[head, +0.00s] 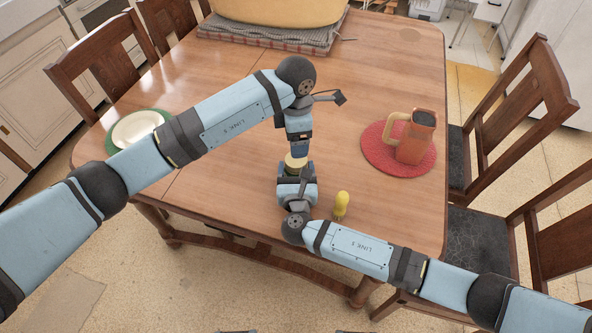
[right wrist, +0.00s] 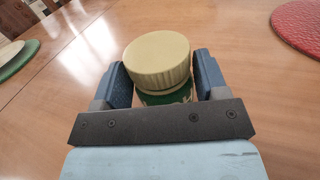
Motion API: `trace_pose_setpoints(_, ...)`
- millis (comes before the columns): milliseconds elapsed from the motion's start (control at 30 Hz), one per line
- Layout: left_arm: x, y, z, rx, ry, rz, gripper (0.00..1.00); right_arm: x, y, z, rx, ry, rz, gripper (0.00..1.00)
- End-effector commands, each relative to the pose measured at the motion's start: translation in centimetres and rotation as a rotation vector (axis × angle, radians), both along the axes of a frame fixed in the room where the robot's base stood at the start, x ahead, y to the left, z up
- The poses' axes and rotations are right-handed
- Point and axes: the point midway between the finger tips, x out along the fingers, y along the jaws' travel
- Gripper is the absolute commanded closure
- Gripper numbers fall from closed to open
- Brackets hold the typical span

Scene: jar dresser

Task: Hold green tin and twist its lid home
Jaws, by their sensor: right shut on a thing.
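The green tin (right wrist: 165,97) is between the fingers of my right gripper (right wrist: 166,85) in the right wrist view, with a finger close on each side. A ribbed cream lid (right wrist: 157,62) sits on top of the tin. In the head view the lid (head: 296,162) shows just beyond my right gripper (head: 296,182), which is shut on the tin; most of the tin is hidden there. My left gripper (head: 298,148) points down from above, directly over the lid. Its fingertips are too small and covered to show whether they are apart or touch the lid.
An orange jug (head: 416,140) stands on a round red mat (head: 380,160) to the right. A yellow-topped object (head: 341,204) is close to my right gripper. A white dish (head: 138,127) rests on a green mat at left. A large yellow container (head: 280,10) stands at the back.

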Motion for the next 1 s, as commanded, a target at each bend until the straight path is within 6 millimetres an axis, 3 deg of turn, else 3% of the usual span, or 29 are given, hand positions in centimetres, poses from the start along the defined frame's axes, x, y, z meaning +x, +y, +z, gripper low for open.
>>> trace_pose_setpoints(167,0.00,0.00,0.00,0.000,0.000,0.297,0.20,-0.01,-0.02,-0.03,-0.001,0.000,0.000,0.99)
trace_pose_setpoints(1000,0.00,0.00,0.00,0.000,0.000,2.170,0.20,-0.02,-0.01,-0.05,-0.001,0.001,0.000,0.99)
